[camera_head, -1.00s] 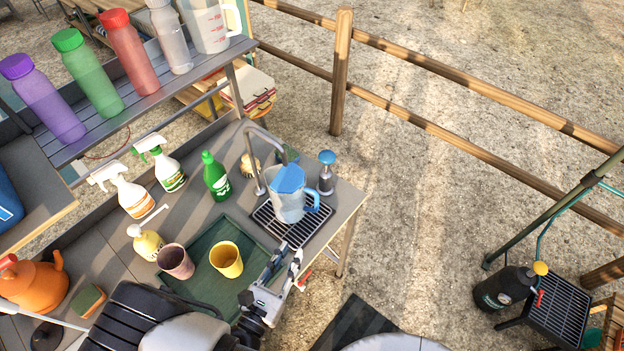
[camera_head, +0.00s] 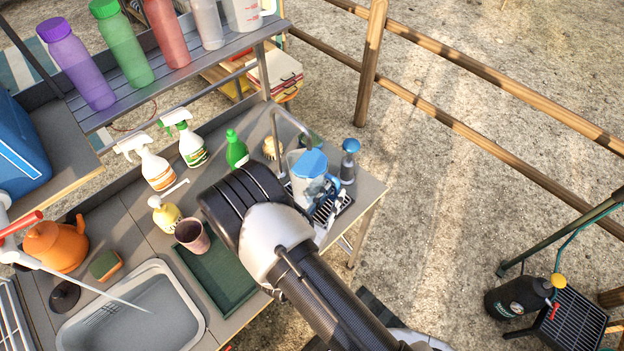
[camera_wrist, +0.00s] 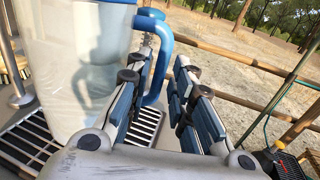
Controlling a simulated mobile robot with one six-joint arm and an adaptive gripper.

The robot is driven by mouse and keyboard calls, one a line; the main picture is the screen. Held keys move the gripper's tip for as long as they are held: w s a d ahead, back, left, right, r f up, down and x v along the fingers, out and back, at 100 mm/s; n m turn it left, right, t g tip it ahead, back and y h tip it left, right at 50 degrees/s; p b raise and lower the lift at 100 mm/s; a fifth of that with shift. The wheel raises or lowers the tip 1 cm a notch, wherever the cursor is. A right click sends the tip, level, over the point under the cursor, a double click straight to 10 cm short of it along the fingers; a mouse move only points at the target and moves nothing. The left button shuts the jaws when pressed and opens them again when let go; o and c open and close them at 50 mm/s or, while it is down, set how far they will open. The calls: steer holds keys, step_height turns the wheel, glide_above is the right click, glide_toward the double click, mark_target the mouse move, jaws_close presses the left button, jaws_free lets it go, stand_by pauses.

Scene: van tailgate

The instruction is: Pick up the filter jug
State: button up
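The filter jug (camera_head: 299,185) is clear with a blue lid and stands upright on a dark drip grate (camera_head: 341,206) near the counter's right end. In the wrist view the jug's clear body (camera_wrist: 75,75) fills the left side, with its blue handle (camera_wrist: 164,55) facing my gripper. My gripper (camera_wrist: 168,85) is open, its fingers pointing at the handle, which shows in the gap between them. I cannot tell whether a finger touches it. In the head view my wrist hides most of the gripper, and part of a finger shows beside the jug.
A blue-topped dispenser (camera_head: 348,162) stands close to the right of the jug. A metal faucet (camera_head: 277,140) arches behind it. A green bottle (camera_head: 236,150), spray bottles and a mauve cup (camera_head: 192,235) stand to the left. Open ground lies right of the counter.

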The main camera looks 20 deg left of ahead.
steer(key=w, duration=0.3)
steer(key=shift+d, duration=0.25)
steer(key=shift+s, duration=0.1)
steer(key=shift+c, duration=0.4)
jaws_close()
